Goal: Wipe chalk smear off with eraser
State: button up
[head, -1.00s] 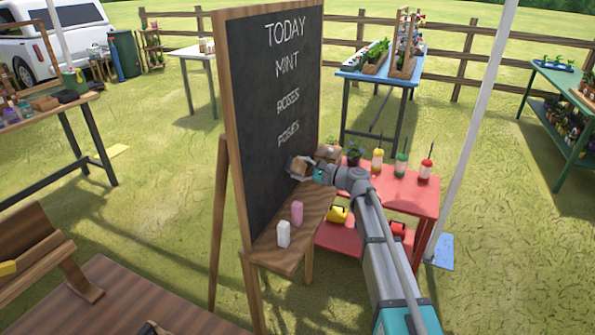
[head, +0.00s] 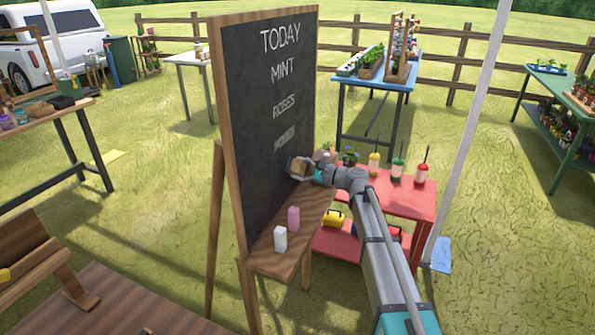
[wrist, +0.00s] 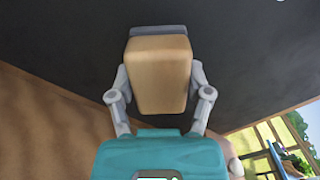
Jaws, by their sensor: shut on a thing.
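The framed chalkboard (head: 262,190) stands on an easel with the chalk lines TODAY, MINT, ROSES and a lowest word. That lowest word (head: 284,138) is a blurred grey smear. My gripper (head: 299,167) is low at the board's right side, below the smear and above the ledge. In the wrist view my gripper (wrist: 158,88) is shut on the eraser (wrist: 160,72), a tan block with a grey far edge. The eraser faces the dark board surface. I cannot tell whether it touches the board. The smear is not visible in the wrist view.
The wooden ledge (head: 265,263) below holds a white block (head: 280,239) and a pink block (head: 293,219). A red table (head: 400,205) with bottles stands behind my arm at the right. A white pole (head: 468,130) rises beyond it.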

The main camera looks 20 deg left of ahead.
jog(key=shift+w+d, duration=0.1)
jog(key=shift+w, duration=0.95)
jog(key=shift+w, duration=0.1)
jog(key=shift+w, duration=1.65)
jog(key=shift+s+d, duration=0.1)
jog(key=shift+s, duration=0.05)
jog(key=shift+s, duration=1.7)
jog(key=shift+s, duration=0.1)
jog(key=shift+s+a, duration=0.15)
jog(key=shift+s, duration=0.7)
jog(key=shift+s+a, duration=0.15)
jog(key=shift+s, duration=0.65)
jog(key=shift+s, duration=0.1)
